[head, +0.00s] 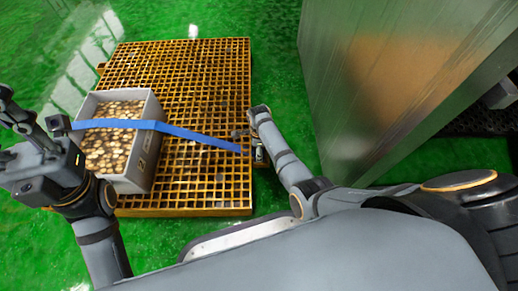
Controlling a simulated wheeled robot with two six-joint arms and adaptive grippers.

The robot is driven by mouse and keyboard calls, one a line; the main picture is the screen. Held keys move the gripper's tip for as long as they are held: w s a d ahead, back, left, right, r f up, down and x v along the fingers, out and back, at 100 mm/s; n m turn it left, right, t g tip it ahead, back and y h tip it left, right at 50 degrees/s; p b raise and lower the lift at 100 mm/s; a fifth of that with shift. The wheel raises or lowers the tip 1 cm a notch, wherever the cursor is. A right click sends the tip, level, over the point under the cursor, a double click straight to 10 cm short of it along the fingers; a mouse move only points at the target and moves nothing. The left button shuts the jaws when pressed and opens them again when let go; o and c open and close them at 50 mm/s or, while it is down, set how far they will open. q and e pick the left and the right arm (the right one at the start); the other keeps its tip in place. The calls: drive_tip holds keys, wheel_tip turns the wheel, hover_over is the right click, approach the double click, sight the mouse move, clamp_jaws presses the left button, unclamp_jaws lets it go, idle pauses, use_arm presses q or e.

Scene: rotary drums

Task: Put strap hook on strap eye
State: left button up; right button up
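A blue strap (165,126) runs across the top of a grey box and down to the right over the yellow grating. Its right end is close to my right gripper (246,143), at the grating's right edge. The hook and eye are too small or hidden to make out, and I cannot tell whether the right fingers hold the strap. My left gripper (32,110) is at the far left with its fingers spread apart. The strap's left end shows beside one of its fingers; the finger and arm may cover part of it.
The grey box (148,167), filled with small brownish pieces, stands on the left part of the yellow grating (200,75). A large metal cabinet-like block (385,80) stands on the right. Green floor (274,60) is free between grating and block.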

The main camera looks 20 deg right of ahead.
wheel_tip(320, 180, up, 12)
drive_tip(key=p, duration=0.7)
drive_tip(key=shift+f+p, duration=0.2)
drive_tip(key=shift+p, duration=0.1)
drive_tip(key=shift+r, duration=0.35)
